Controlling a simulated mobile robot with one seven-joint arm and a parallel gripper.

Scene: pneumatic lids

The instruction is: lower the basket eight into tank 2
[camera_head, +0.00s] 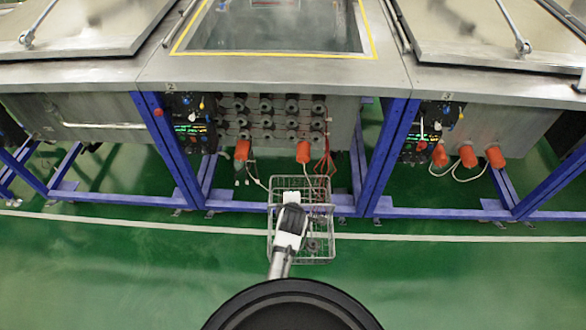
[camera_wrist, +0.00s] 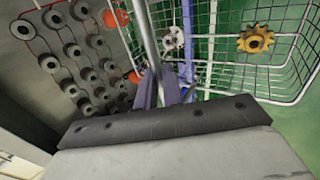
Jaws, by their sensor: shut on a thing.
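A wire basket (camera_head: 319,208) hangs in front of the middle tank's front, below the tank top's level in the head view. In the wrist view the basket (camera_wrist: 212,45) holds a yellow gear (camera_wrist: 255,39) and a grey toothed part (camera_wrist: 173,38). My gripper (camera_head: 291,196) is over the basket. In the wrist view my gripper (camera_wrist: 168,88) is shut on the basket's upright handle bar. The middle tank (camera_head: 275,25) is open, with a yellow-edged opening.
Closed metal lids (camera_head: 80,25) cover the left tank, and another lid (camera_head: 480,30) covers the right tank. Several round fittings (camera_head: 265,104) and orange caps (camera_head: 303,152) stick out under the middle tank. Blue frame legs (camera_head: 390,150) stand on the green floor, which is clear in front.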

